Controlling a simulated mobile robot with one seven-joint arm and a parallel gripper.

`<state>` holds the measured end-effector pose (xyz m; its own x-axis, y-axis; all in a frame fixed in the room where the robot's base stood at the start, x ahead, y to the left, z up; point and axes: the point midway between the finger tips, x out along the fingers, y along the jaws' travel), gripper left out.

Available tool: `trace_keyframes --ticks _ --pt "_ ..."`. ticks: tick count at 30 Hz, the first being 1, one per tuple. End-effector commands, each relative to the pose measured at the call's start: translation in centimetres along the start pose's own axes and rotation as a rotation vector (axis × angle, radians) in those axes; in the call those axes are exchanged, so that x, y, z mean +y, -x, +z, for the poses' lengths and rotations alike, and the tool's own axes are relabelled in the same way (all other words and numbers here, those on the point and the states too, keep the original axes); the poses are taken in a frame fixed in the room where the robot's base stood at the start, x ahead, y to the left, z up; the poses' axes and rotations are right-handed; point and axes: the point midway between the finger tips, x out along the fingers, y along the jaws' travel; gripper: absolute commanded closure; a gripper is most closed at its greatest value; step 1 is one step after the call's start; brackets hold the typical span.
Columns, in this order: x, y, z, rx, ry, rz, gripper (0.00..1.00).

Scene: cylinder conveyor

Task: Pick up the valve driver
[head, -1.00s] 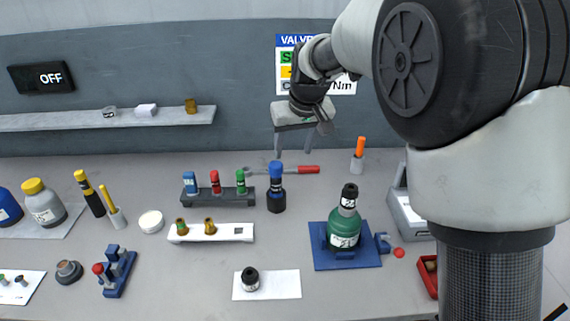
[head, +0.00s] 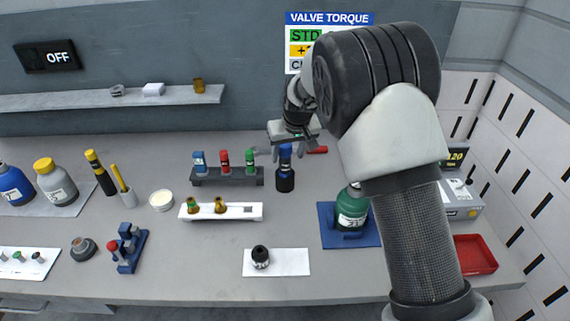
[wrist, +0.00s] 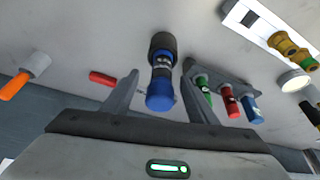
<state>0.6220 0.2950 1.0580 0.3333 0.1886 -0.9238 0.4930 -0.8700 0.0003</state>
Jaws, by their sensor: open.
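The likely valve driver is an upright tool with a blue top and dark body (head: 285,180). It stands on the table just right of a dark rack and also shows in the wrist view (wrist: 161,88). My gripper (head: 288,151) is open, just above and around the driver's blue top in the head view. In the wrist view my gripper (wrist: 158,76) has one finger on either side of the driver, with visible gaps. Nothing is held. Whether the fingers are level with the blue top is hard to tell.
A dark rack (head: 228,180) with blue, red and green pieces stands close beside the driver. A red-handled tool (wrist: 102,78) lies behind it. A white holder (head: 236,212) with brass pieces is in front. A green bottle (head: 350,213) stands on a blue base at right.

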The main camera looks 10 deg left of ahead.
Motion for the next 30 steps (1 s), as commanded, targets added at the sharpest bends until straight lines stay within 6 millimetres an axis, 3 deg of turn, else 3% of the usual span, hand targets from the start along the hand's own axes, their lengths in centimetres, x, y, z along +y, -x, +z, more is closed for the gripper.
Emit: trace_keyframes --ticks 12,20,27,30 --pt "-0.3 -5.0 -0.4 -0.001 0.000 0.000 0.47" --pt "-0.3 -5.2 -0.4 0.000 0.000 0.000 0.47" --pt "-0.3 -5.2 -0.4 0.000 0.000 0.000 0.88" --pt "-0.3 -5.2 -0.4 0.000 0.000 0.000 1.00"
